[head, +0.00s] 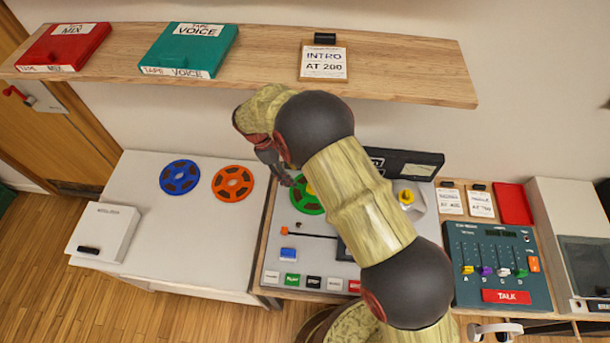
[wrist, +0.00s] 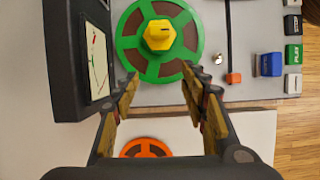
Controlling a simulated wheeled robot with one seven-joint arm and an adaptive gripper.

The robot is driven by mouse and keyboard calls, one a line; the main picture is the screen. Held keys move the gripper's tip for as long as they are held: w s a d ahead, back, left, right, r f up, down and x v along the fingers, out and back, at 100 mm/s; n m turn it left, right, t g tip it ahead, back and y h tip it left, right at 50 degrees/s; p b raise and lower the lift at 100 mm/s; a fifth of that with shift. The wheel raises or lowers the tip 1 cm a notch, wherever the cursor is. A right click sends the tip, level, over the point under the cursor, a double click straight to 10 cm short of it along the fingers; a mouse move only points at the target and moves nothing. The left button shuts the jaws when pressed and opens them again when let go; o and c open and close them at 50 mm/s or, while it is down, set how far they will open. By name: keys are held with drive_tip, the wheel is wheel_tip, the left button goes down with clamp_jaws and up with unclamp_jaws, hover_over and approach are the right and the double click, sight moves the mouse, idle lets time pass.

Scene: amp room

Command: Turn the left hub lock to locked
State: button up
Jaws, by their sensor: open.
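The left hub lock (wrist: 159,34) is a yellow hexagonal knob with a short dark mark, at the centre of a green reel (wrist: 188,29) in the wrist view. In the head view my arm hides most of the lock, and the green reel (head: 303,200) shows partly. My gripper (wrist: 160,82) is open and empty. In the wrist view its fingertips lie over the reel's lower rim, apart from the lock. In the head view my gripper (head: 281,175) is at the reel's upper left.
A second yellow knob (head: 407,196) sits right of my arm. A dark upright panel (head: 405,162) stands behind the deck. An orange-ended lever (head: 284,234) and a blue block (head: 288,254) are nearby. The shelf (head: 265,60) overhangs behind. Blue (head: 180,177) and orange (head: 233,184) reels lie left.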

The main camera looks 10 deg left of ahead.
drive_tip(key=a, duration=0.6)
drive_tip(key=shift+s, duration=0.15)
drive_tip(key=shift+a, duration=0.1)
